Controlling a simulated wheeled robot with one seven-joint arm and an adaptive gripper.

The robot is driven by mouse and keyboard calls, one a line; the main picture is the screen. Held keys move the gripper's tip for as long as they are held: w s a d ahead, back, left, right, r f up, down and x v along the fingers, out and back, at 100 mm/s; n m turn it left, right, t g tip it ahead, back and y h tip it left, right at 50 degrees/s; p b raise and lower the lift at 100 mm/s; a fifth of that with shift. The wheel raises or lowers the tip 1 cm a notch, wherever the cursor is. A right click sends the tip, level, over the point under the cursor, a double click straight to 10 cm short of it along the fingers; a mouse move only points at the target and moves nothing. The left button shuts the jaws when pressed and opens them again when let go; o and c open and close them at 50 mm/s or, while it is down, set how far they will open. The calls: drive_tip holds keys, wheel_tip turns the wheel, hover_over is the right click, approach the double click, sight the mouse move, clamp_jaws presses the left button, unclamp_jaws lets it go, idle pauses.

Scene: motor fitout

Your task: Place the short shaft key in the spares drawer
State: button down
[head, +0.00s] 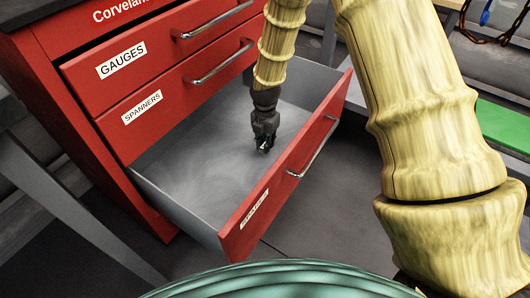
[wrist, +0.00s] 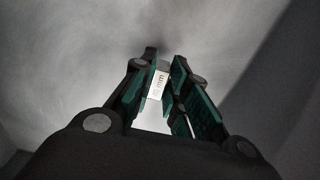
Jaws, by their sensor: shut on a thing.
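The spares drawer (head: 240,231) is the lowest drawer of the red cabinet and is pulled open; its label is hard to read. Its grey floor (head: 198,166) looks empty in the head view. My gripper (head: 263,150) points down inside the drawer's opening. In the wrist view, my gripper (wrist: 165,95) is shut on a small pale key (wrist: 158,84) with "mm" lettering; the rest of the lettering is too small to read. The grey drawer floor fills the view behind it. I cannot tell whether the key touches the floor.
The drawers labelled GAUGES (head: 155,48) and SPANNERS (head: 180,88) are shut above the open drawer. A grey slanted leg (head: 75,212) stands at the left. A green surface (head: 503,125) is at the right. Around my gripper the drawer has free room.

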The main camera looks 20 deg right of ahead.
drive_tip(key=shift+f+b, duration=0.7)
drive_tip(key=shift+f, duration=1.1)
drive_tip(key=shift+f, duration=0.1)
drive_tip(key=c, duration=1.4)
unclamp_jaws()
wheel_tip(320, 180, up, 12)
drive_tip(key=p, duration=0.5)
